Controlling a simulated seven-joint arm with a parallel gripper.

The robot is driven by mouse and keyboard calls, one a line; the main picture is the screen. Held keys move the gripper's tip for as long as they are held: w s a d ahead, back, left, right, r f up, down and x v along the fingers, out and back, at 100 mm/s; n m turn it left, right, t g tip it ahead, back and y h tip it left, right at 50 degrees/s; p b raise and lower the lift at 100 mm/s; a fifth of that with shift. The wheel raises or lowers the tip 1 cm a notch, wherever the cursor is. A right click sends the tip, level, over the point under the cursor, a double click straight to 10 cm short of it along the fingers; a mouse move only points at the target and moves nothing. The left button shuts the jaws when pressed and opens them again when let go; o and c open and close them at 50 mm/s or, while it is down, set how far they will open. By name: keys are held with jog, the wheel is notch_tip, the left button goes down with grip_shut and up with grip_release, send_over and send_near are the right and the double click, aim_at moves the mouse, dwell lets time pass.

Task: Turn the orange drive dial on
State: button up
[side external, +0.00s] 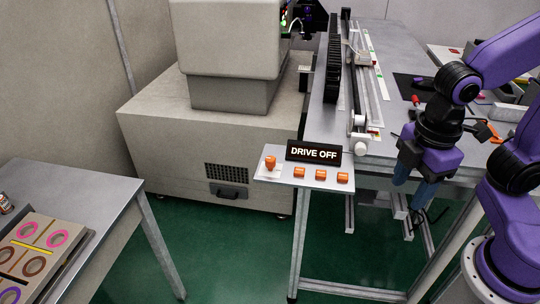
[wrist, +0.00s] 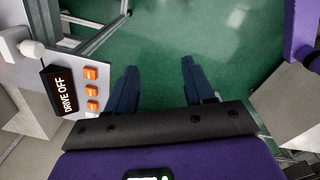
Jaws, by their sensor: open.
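The orange drive dial (side external: 270,162) stands on a pale plate at the left end of a small grey panel (side external: 283,178) in the side external view. A black sign (side external: 313,152) reading "DRIVE OFF" stands behind it; the sign also shows in the wrist view (wrist: 60,90). The dial does not show in the wrist view. My gripper (side external: 414,188) is open and empty, to the right of the panel and apart from it, with its blue fingers pointing down. In the wrist view, its fingers (wrist: 158,68) are spread over green floor.
Several orange buttons (side external: 320,174) line the panel's front, right of the dial. A linear rail with a white end knob (side external: 361,147) lies on the table behind. A beige machine (side external: 200,130) stands behind left. A table (side external: 105,195) with a ring board is at the left.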

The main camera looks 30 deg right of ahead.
jog(key=w+a+r+n+t+h, duration=0.1)
jog(key=w+a+r+n, duration=0.2)
jog(key=w+a, duration=0.4)
jog(key=w+a+r+n+h, duration=0.1)
jog(key=w+a+r+n, duration=0.25)
jog(key=w, duration=0.55)
jog(key=w+a+r+n+t+h, duration=0.1)
jog(key=w+a+r+n+h, duration=0.1)
jog(key=w+a+n, duration=0.35)
jog(key=m, duration=0.2)
send_near(271, 158)
jog(key=x, duration=0.8)
jog(key=shift+d+f, duration=0.1)
jog(key=shift+f, duration=0.2)
grip_shut()
